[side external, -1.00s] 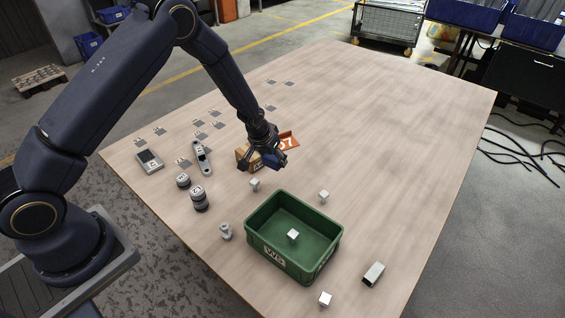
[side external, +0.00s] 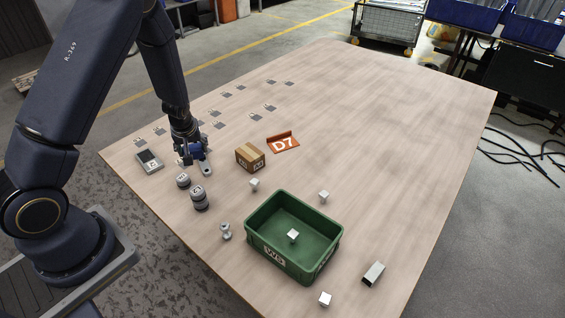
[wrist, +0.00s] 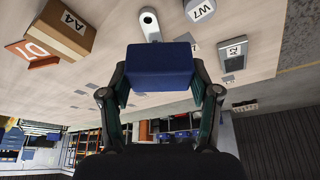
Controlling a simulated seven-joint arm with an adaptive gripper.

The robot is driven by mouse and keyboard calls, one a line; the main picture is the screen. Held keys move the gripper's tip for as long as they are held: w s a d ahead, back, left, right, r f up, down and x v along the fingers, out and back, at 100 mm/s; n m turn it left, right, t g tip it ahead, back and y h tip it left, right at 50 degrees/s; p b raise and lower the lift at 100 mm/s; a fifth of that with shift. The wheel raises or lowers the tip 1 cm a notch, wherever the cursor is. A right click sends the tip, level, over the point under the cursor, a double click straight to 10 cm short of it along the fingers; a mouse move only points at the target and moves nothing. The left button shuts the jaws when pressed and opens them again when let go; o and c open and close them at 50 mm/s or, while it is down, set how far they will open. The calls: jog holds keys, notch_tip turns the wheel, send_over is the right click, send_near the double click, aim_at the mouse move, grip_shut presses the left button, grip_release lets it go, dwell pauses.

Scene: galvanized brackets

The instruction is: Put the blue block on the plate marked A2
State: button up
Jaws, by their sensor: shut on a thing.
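My gripper (side external: 192,157) is shut on the blue block (wrist: 160,66), which sits between the two fingers in the wrist view. In the side view the block (side external: 195,148) is partly hidden by the fingers, above the left part of the table near a grey link-shaped part (side external: 206,166).
A grey device with a dark face (side external: 149,161) lies left of my gripper. A green bin (side external: 322,252) stands in front.

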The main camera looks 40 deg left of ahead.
jog(key=s+a+r+n+g, duration=0.25)
jog(key=s+a+n, duration=0.35)
jog(key=s+a, duration=0.85)
send_near(146, 157)
jog(key=shift+s+a+f+n+y, duration=0.1)
jog(key=shift+a+f+n+y, duration=0.15)
jog(key=shift+f, duration=0.25)
jog(key=shift+s+a+f+n+y, duration=0.1)
jog(key=shift+a+f+y, duration=0.05)
jog(key=shift+a+f, duration=0.3)
jog(key=shift+w+a+f, duration=0.1)
jog(key=shift+w+f, duration=0.05)
jog(key=shift+f, duration=0.15)
jog(key=shift+w+a+f, duration=0.15)
jog(key=shift+f, duration=1.55)
jog(key=o, duration=1.3)
jog(key=shift+f, duration=0.15)
